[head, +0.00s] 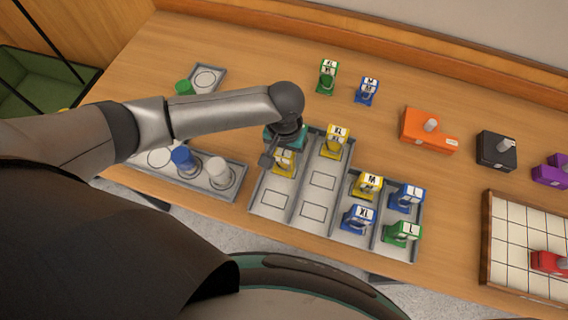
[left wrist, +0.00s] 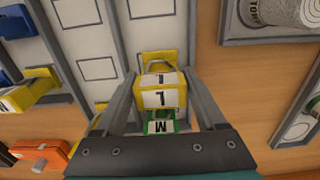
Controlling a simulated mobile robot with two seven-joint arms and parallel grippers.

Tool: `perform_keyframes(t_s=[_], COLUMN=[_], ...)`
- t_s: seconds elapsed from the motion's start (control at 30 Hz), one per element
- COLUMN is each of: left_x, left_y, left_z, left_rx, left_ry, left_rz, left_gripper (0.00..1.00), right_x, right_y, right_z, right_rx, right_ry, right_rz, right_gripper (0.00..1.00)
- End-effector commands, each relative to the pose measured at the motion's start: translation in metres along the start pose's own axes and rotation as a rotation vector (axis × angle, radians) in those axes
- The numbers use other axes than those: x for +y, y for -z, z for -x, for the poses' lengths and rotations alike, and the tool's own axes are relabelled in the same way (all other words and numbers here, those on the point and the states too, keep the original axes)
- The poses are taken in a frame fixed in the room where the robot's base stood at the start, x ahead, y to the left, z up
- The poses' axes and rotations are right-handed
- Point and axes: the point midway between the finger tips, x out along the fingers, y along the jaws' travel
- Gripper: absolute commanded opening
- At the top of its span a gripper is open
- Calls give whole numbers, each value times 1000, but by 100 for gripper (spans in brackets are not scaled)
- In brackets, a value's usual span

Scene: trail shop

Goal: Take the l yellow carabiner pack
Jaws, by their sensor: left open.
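The yellow carabiner pack marked L (head: 284,162) stands in the left column of the grey compartment tray (head: 262,207). My left gripper (head: 276,158) is over it and partly hides it in the head view. In the left wrist view the yellow pack (left wrist: 160,92) sits between the two spread fingers of my left gripper (left wrist: 158,84), with its L label facing the camera. The fingers look apart from its sides. A green pack marked M (left wrist: 160,126) shows beyond it. My right gripper is not in view.
A yellow XL pack (head: 336,139) stands in the neighbouring column. A yellow M pack (head: 368,185), blue packs (head: 358,219) and a green L pack (head: 403,233) fill compartments to the right. A bottle tray (head: 232,188) lies left. Orange (head: 428,132) and black (head: 496,150) items stand right.

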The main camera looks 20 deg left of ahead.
Motion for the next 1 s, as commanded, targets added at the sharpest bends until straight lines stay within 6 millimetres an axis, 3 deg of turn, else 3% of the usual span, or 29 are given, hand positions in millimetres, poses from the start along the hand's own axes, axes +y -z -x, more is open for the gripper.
perform_keyframes(t_s=[0.2, 0.47, 1.0], left_x=[-1, 0, 0], left_y=[0, 0, 0], left_z=[-31, -33, -33], left_rx=[0, 1, 1], left_ry=[1, 0, 0], left_rz=[0, -1, 0], left_gripper=[72, 72, 14], right_x=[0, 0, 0], right_y=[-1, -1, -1], right_z=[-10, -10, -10], right_rx=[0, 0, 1], right_ry=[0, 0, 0], right_rz=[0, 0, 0], right_gripper=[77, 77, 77])
